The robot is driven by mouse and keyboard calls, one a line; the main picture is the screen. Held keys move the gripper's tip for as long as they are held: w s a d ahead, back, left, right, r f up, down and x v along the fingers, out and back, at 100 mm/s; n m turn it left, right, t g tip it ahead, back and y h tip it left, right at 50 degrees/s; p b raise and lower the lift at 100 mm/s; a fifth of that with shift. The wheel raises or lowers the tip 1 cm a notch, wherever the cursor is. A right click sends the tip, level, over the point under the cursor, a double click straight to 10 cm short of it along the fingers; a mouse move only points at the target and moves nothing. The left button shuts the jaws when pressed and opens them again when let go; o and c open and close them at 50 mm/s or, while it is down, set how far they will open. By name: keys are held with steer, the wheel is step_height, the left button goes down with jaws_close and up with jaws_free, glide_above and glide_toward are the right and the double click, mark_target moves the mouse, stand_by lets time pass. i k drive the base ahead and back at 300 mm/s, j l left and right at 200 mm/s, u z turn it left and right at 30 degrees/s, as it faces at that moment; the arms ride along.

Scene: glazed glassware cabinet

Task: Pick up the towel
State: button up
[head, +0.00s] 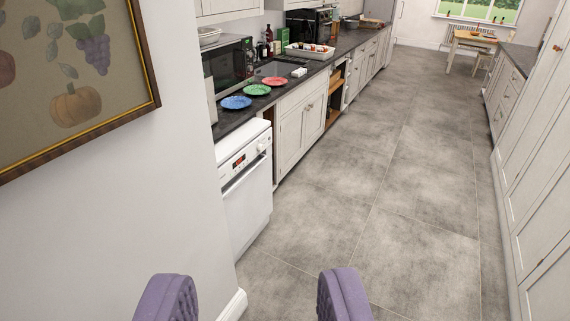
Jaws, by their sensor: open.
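I cannot make out a towel in this view. My gripper (256,293) shows at the bottom edge as two purple, ribbed fingers set wide apart. It is open, with nothing between the fingers. Past the fingers lie the white wall's end and the grey tiled floor. The insides of the cupboards and most of the counter's far end are hidden or too small to read.
A dark counter (229,124) runs along the left with blue (236,102), green (257,89) and red (273,81) plates, a microwave (231,64) and a tray (308,50). A white dishwasher (245,188) stands below. The grey floor (400,170) is clear. Tall cupboards (540,200) line the right. A table (470,37) stands far back.

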mark_target(298, 72)
steer(key=i+z, duration=0.35)
steer(key=i, duration=5.05)
steer(key=i+l+u, duration=0.2)
steer(key=i, duration=0.35)
steer(key=i+u, duration=0.15)
steer(key=i, duration=0.4)
steer(key=i+l+u, duration=0.2)
steer(key=i, duration=0.35)
steer(key=l, duration=0.1)
